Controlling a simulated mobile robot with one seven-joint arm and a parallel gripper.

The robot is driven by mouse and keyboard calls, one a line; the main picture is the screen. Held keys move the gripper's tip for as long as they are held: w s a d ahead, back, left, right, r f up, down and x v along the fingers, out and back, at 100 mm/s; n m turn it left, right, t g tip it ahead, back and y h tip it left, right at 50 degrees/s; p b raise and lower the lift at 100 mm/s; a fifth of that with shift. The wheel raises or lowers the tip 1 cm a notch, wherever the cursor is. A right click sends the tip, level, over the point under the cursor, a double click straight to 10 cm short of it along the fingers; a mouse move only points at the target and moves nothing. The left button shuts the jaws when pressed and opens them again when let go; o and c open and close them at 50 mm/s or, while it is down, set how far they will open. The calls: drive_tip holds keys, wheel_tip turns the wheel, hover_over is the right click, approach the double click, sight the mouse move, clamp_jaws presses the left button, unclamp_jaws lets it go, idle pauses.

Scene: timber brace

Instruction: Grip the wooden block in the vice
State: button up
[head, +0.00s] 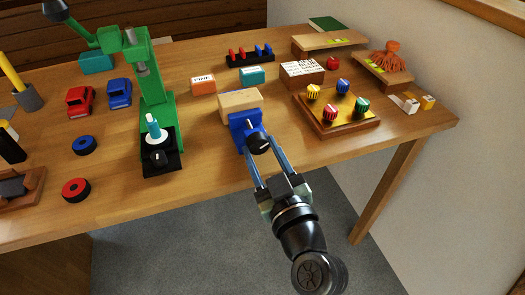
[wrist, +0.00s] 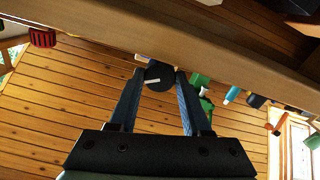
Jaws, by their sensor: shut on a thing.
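The blue vice (head: 243,122) stands at the front edge of the wooden table. The light wooden block (head: 240,102) sits at the vice's top, toward its back; whether the jaws press on it cannot be told. A black round knob (head: 258,143) with a white mark is on the vice's front. My gripper (head: 260,152) reaches in from the front, its two long fingers shut on the knob. In the wrist view the knob (wrist: 159,76) sits between the fingertips, its white mark nearly level. The block is mostly hidden there.
Right of the vice is a wooden board (head: 338,109) with several coloured knobs. Left is a green drill press (head: 152,88) on a black base. Orange (head: 203,84) and teal boxes lie behind. The table's front edge (head: 200,185) is close below my fingers.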

clamp_jaws()
drive_tip(key=shift+m, duration=0.3)
drive_tip(key=m, duration=0.3)
drive_tip(key=shift+p, duration=0.35)
drive_tip(key=shift+m+p, duration=0.35)
drive_tip(key=shift+m, duration=1.45)
drive_tip(key=o, duration=0.9)
unclamp_jaws()
drive_tip(key=shift+s, duration=0.1)
